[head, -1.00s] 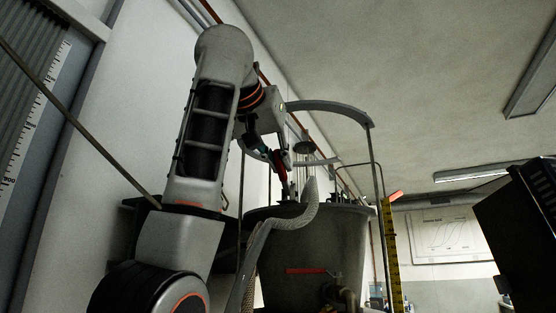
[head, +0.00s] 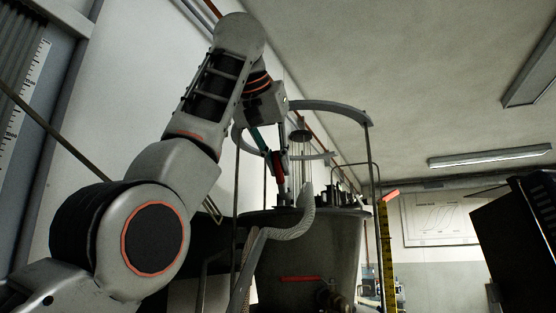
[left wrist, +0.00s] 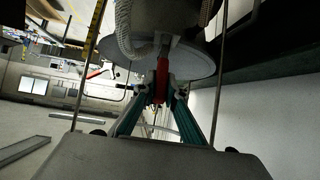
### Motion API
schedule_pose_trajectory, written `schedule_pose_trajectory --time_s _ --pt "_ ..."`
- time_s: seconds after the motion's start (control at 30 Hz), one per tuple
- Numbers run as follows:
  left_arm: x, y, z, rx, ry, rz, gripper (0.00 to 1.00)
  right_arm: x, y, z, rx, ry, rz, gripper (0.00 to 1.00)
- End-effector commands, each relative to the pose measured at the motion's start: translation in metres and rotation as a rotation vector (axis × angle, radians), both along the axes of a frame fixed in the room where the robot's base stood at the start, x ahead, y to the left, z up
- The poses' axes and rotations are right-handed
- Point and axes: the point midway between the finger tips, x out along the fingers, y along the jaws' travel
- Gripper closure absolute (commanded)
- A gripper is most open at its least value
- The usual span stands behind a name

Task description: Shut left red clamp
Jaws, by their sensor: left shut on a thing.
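The left red clamp's handle (head: 279,168) stands nearly upright above the left side of the tank's rim. My left gripper (head: 270,153) reaches it from above and is shut on it. The left wrist view shows the same red handle (left wrist: 162,74) between the teal fingers of my left gripper (left wrist: 163,88). The fingers partly cover the handle, and the clamp's latch is too small to make out. The grey tank (head: 300,245) stands below. My right gripper is not in view.
A curved grey bar (head: 330,107) and upright rods surround the space above the tank. A pale ribbed hose (head: 300,222) runs over the rim close to the clamp. Another red handle (head: 300,279) is low on the tank's front. A yellow scale (head: 388,245) stands at the right.

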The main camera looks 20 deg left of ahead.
Motion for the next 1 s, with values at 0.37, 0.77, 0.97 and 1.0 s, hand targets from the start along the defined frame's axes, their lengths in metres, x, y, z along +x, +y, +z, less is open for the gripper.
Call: schedule_pose_trajectory --time_s 0.37,0.77,0.97,1.0 --pt "-0.0015 0.0006 0.0034 -0.004 -0.008 0.001 0.76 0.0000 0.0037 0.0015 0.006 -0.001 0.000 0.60" --pt "-0.0005 0.0003 0.0013 -0.002 -0.003 0.000 0.72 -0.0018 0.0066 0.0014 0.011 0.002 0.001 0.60" --pt "-0.0006 0.0002 0.0005 -0.002 -0.006 0.000 0.72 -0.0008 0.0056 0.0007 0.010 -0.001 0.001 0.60" --pt "-0.0007 0.0001 0.0002 -0.002 -0.010 0.000 0.72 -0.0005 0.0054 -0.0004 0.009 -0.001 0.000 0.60"
